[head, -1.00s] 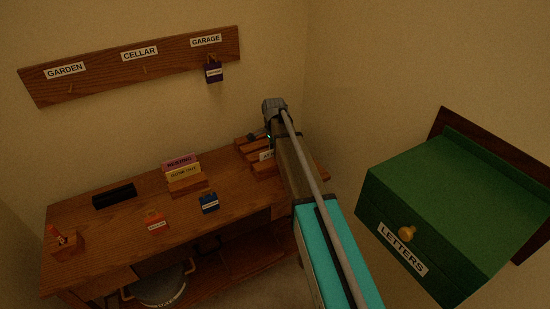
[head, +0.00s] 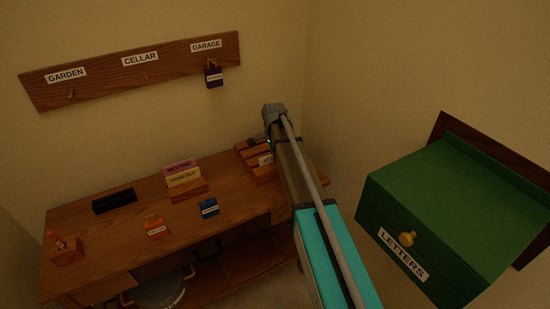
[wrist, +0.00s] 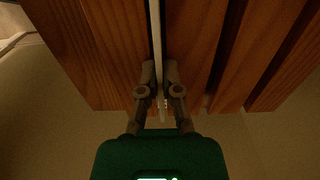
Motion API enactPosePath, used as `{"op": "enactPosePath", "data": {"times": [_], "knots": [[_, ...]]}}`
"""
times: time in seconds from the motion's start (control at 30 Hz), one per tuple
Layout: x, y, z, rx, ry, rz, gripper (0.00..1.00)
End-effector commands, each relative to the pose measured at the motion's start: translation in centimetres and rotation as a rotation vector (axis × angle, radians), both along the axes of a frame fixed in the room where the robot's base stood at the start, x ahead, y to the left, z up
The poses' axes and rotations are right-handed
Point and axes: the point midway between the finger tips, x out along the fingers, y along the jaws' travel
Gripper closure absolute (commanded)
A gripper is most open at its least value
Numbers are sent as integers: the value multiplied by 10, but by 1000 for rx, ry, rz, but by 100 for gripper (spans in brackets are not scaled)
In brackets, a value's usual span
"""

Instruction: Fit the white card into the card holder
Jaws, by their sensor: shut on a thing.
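My gripper (wrist: 159,68) is shut on the thin white card (wrist: 156,30), which shows edge-on between its fingers in the wrist view. Brown wooden slats lie on both sides of the card. In the head view a white card with dark lettering (head: 266,160) shows at a stepped wooden rack (head: 264,173) at the desk's right end, partly behind my arm. I cannot tell how deep the card sits in a slot. A small wooden card holder (head: 190,193) at mid-desk bears a pink card (head: 179,167) and a yellow card (head: 184,178).
An orange padlock (head: 156,228), a blue padlock (head: 208,208) and a black block (head: 114,201) are on the desk (head: 110,240). A green letter box (head: 455,205) is on the right wall. A key board (head: 105,77) hangs above.

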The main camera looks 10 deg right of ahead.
Motion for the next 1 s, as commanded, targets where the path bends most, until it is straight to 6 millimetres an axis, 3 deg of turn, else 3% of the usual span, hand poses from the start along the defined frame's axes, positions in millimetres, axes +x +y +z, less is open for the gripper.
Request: {"op": "enactPosePath", "data": {"times": [0.37,1.0], "knots": [[0,0,17,0,0,0,100],[0,0,81,0,0,0,100]]}}
